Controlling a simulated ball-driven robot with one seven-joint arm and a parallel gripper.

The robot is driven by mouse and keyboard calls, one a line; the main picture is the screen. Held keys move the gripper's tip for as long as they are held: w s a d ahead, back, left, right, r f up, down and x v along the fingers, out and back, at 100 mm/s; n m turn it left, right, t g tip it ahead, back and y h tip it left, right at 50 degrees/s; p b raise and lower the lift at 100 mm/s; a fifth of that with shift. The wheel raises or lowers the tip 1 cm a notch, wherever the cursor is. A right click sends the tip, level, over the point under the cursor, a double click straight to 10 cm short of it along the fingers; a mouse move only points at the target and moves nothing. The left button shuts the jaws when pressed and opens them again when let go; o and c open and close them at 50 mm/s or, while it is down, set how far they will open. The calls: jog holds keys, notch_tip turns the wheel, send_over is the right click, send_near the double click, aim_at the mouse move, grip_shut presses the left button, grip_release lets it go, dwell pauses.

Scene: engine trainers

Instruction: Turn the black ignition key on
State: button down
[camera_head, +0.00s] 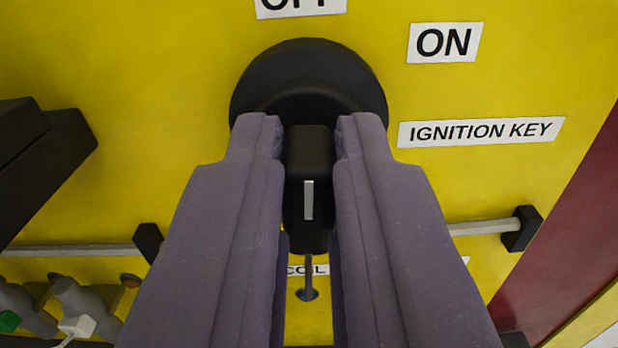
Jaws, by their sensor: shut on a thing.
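The black ignition key (308,170) stands out from a round black lock base (308,65) on the yellow panel. A light mark on the key's face runs upright in the picture, in line with the OFF label (300,8) above it. The ON label (444,43) is up and to the right. My gripper (310,130) has its two purple fingers on the left and right of the key, shut on it. The fingers hide the lower sides of the lock base and part of the panel below.
An IGNITION KEY label (480,132) is on the right. A grey rod with black end blocks (522,228) crosses behind my fingers. A black box-like part (40,155) juts out at left. Grey connectors (85,305) sit at lower left, and a dark red strip (560,230) borders the right.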

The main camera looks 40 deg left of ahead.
jog(key=m+p, duration=0.1)
jog(key=m, duration=0.3)
jog(key=shift+w+d+m+p, duration=0.1)
jog(key=shift+d+m+p, duration=0.05)
jog(key=shift+m+p, duration=0.25)
jog(key=m, duration=0.3)
jog(key=m+p, duration=0.1)
jog(key=m, duration=0.2)
jog(key=shift+d+f, duration=0.15)
jog(key=shift+f, duration=0.05)
jog(key=shift+m, duration=0.3)
jog(key=c, duration=1.1)
grip_release()
jog(key=shift+w, duration=0.1)
jog(key=shift+d, duration=0.1)
jog(key=p+v, duration=0.2)
jog(key=v, duration=0.5)
jog(key=shift+s+d, duration=0.15)
jog(key=shift+s, duration=0.2)
jog(key=shift+f, duration=0.1)
